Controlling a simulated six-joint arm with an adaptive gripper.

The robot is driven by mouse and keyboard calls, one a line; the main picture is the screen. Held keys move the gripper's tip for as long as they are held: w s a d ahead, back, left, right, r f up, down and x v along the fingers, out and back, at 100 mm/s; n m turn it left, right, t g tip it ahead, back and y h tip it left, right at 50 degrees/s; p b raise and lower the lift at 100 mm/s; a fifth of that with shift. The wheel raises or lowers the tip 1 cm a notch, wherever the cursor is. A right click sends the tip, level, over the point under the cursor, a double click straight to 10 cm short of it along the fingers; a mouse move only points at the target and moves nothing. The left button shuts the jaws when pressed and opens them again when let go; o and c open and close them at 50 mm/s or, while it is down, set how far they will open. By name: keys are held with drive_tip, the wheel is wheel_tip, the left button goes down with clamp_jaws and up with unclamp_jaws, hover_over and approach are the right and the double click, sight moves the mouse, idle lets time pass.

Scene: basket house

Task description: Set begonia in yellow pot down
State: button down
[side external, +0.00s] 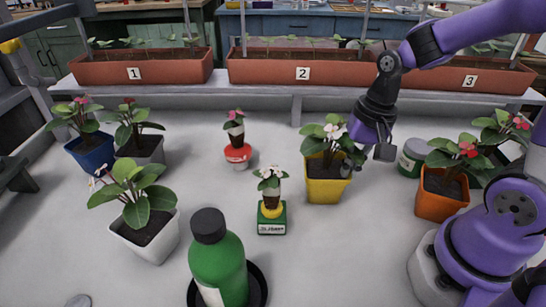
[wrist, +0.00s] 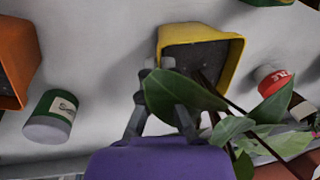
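The yellow pot (side external: 326,190) holds a begonia (side external: 322,138) with green leaves and a white bloom. It looks upright in the side view, its base at or close to the white tabletop; I cannot tell if there is a small gap. My gripper (side external: 362,160) comes down at the pot's right side. In the wrist view the yellow pot (wrist: 234,60) is just beyond my gripper (wrist: 159,64), whose fingertips sit close together at a rim corner and appear shut on its wall. A begonia leaf (wrist: 180,92) covers part of the fingers.
A green-and-white can (side external: 412,157) and an orange potted plant (side external: 442,198) stand to the right. A small plant on a green box (side external: 272,219), a red-based one (side external: 237,155) and a green bottle (side external: 217,265) stand left. Numbered planters line the back. The front right-centre is clear.

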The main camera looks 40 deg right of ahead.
drive_tip(key=c, duration=1)
unclamp_jaws()
drive_tip(key=shift+f, duration=0.1)
drive_tip(key=shift+c, duration=0.2)
drive_tip(key=s+a+r+n+t+h, duration=0.1)
drive_tip(key=s+r+n+t, duration=0.2)
drive_tip(key=r+n, duration=0.6)
drive_tip(key=shift+a+r+t, duration=0.2)
drive_tip(key=shift+r+t, duration=0.5)
drive_tip(key=shift+r, duration=0.2)
drive_tip(key=shift+s, duration=0.1)
